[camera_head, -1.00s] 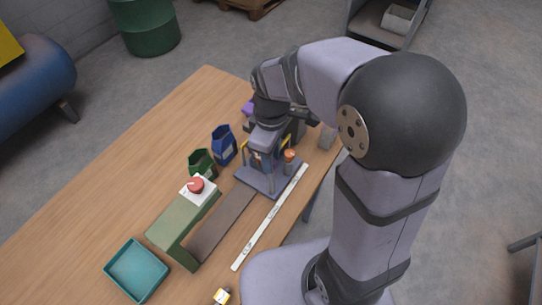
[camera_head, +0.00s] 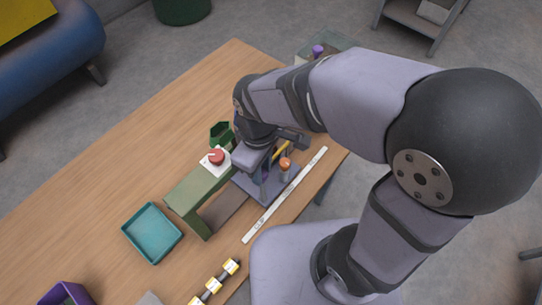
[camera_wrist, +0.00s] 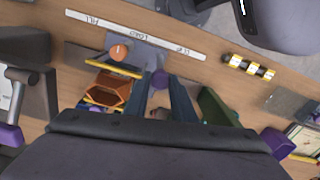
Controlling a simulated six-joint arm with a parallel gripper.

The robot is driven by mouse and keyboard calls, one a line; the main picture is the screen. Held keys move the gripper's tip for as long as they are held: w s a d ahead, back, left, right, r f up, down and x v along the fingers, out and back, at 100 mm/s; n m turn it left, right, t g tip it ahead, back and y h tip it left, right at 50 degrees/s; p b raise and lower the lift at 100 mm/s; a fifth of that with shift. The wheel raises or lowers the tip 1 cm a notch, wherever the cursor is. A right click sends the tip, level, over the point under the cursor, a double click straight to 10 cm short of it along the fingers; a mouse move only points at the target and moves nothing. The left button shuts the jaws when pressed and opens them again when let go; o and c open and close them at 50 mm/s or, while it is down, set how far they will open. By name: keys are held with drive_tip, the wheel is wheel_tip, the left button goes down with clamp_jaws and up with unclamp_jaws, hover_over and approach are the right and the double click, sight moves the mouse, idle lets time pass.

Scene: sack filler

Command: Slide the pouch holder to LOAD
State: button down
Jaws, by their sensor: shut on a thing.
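The pouch holder (camera_head: 286,189) is a grey-purple sliding plate with an orange-topped post (camera_head: 285,164) and a yellow rail. In the wrist view the holder plate (camera_wrist: 150,55) lies beside the white label strip (camera_wrist: 135,32) reading FILL, LOAD and a partly legible third word. The orange knob (camera_wrist: 119,52) sits between FILL and LOAD; the plate reaches alongside LOAD. In the head view my wrist hides much of the holder.
A green block (camera_head: 190,193) with a red button (camera_head: 217,157) stands left of the holder. A green pouch or bin (camera_head: 220,132) stands behind it. A teal tray (camera_head: 152,233) and yellow-banded pieces (camera_head: 215,284) lie nearer.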

drive_tip(key=shift+s+a, duration=0.45)
drive_tip(key=shift+a, duration=0.1)
drive_tip(key=c, duration=1.5)
unclamp_jaws()
drive_tip(key=shift+r+b, duration=0.65)
drive_tip(key=shift+r, duration=3.05)
